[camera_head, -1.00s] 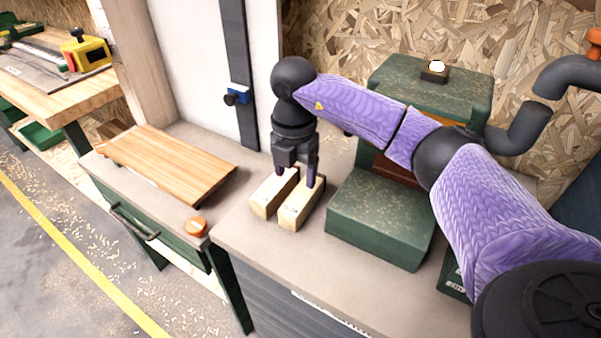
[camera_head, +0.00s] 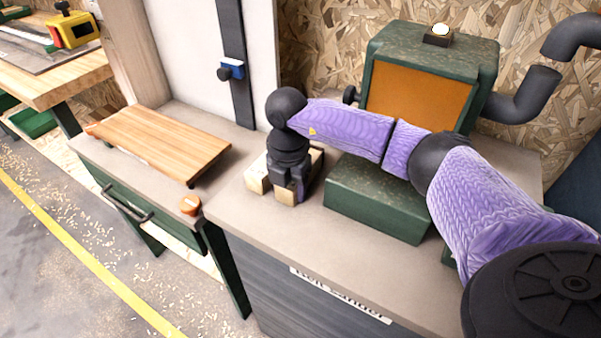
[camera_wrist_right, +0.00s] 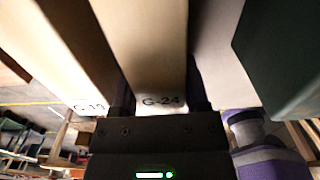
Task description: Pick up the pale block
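Two pale wooden blocks lie side by side on the grey bench top. The left block (camera_head: 257,176) shows partly beside my right gripper (camera_head: 288,190); in the right wrist view it is marked G-19 (camera_wrist_right: 65,50). The other block (camera_head: 317,158) is largely covered by the gripper and is marked G-24 (camera_wrist_right: 150,50) in the right wrist view. My right gripper (camera_wrist_right: 162,100) points down with one finger on each side of the G-24 block. The fingers look close to its sides, but I cannot tell whether they press on it. My left gripper is out of view.
A green machine (camera_head: 376,200) with an orange panel stands right of the blocks. A wooden board (camera_head: 160,143) and an orange knob-like piece (camera_head: 190,205) lie on the lower bench at left. The bench top (camera_head: 270,225) in front of the blocks is clear.

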